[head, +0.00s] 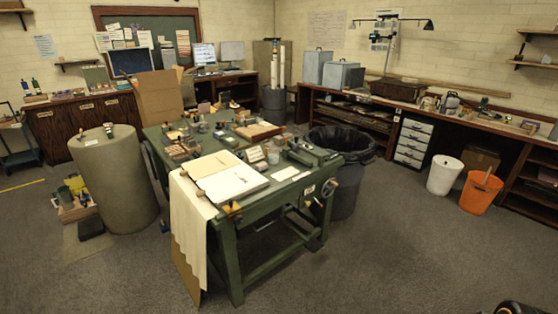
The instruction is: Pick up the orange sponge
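I cannot make out an orange sponge for certain in the head view. Many small items on the green workbench (276,204) are too small to tell apart. A small yellow-orange piece (233,208) sits at the bench's near corner, but I cannot tell what it is. My gripper is not recognisable in this view. A dark rounded shape (516,308) is cut off at the lower right edge, and I cannot tell what it is.
A large grey-green cylinder (114,180) stands left of the bench. A black lined bin (345,190) stands at its right. A white bin (443,175) and an orange bucket (480,193) stand by the right counter (470,122).

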